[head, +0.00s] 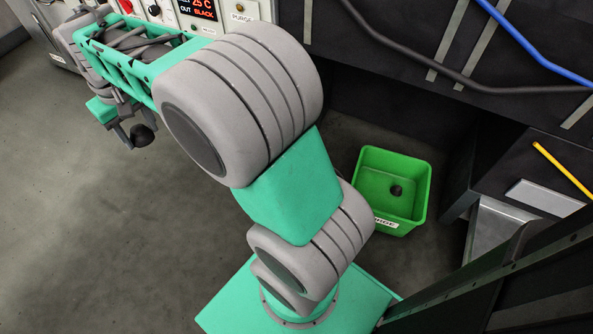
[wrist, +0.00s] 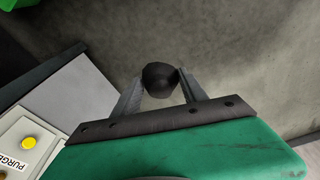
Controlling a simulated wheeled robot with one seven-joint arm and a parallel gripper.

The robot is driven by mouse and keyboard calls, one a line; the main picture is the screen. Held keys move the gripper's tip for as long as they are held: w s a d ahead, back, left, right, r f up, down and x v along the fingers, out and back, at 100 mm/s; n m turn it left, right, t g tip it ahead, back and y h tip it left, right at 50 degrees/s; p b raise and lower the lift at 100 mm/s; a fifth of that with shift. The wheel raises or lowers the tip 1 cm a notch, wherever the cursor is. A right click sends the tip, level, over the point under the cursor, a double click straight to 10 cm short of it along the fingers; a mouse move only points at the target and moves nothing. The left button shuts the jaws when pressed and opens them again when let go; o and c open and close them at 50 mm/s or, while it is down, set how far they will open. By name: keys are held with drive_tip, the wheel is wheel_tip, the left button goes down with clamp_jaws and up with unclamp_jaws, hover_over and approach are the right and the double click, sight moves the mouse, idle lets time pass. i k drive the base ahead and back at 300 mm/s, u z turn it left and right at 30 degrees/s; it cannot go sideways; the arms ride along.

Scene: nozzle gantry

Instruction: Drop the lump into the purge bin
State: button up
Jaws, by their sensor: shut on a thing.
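A dark, round lump (wrist: 160,79) is between the two fingers of my gripper (wrist: 160,88) in the wrist view, and the fingers are shut on it. In the head view the lump (head: 142,134) hangs below my gripper (head: 133,133) at the upper left, above the floor. The green purge bin (head: 412,222) stands on the floor right of my arm in the head view, with a partly hidden label on its front. A small dark round spot (head: 396,190) shows inside it. The lump is well to the left of the bin. A green corner (wrist: 18,4) shows at the top left of the wrist view.
A control panel (head: 241,12) with a display and a purge button stands behind my arm; the button (wrist: 29,142) also shows in the wrist view. A dark cabinet and a metal chute (head: 492,230) stand right of the bin. The floor at left is clear.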

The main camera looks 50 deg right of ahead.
sight(388, 198)
drive_tip(key=i, duration=0.4)
drive_tip(key=z, duration=2.85)
